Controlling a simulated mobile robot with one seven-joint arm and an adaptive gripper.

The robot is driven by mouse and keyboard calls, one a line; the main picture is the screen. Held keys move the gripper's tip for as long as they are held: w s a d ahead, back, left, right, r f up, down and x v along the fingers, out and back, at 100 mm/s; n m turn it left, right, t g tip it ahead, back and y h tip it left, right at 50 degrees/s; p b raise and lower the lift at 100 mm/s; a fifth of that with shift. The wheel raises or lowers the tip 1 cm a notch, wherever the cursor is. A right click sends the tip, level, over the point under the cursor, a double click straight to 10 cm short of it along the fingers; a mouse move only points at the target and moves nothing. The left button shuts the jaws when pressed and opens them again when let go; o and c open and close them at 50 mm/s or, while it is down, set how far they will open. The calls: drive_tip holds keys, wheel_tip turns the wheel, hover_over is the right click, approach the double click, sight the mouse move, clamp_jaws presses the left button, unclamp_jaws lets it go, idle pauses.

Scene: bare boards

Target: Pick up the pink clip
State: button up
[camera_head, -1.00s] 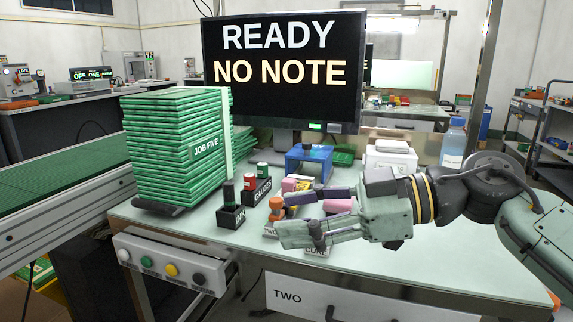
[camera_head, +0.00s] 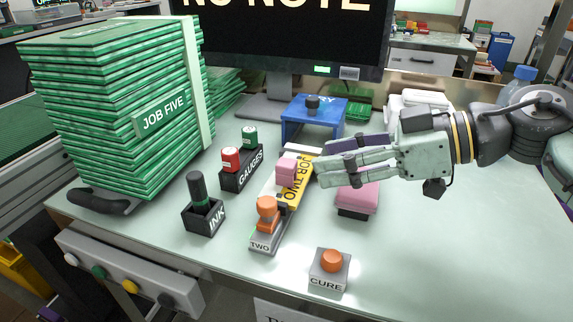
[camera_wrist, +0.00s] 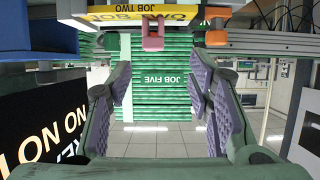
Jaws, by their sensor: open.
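The pink clip (camera_head: 286,171) is a small pink block on the yellow strip marked JOB TWO (camera_head: 303,178), in the middle of the bench. In the wrist view the clip (camera_wrist: 152,36) shows at the top centre, and the strip (camera_wrist: 120,15) looks upside down. My gripper (camera_head: 321,166) reaches in from the right, fingertips just right of the clip and apart in the picture. In the wrist view its purple-padded fingers (camera_wrist: 160,95) are spread with nothing between them. The clip lies above the gap there, not inside it.
An orange-knobbed stand marked TWO (camera_head: 265,232) is in front of the clip. A GAUGES holder (camera_head: 240,177), INK pot (camera_head: 204,216) and tall green JOB FIVE stack (camera_head: 120,110) are left. A pink-topped block (camera_head: 357,199) sits below my gripper, the CURE button (camera_head: 331,262) nearer.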

sight(284, 162)
drive_tip(key=x, duration=0.7)
drive_tip(key=shift+w, duration=0.45)
drive_tip(key=shift+c, duration=0.4)
drive_tip(key=shift+r, duration=0.1)
drive_tip(key=c, duration=0.8)
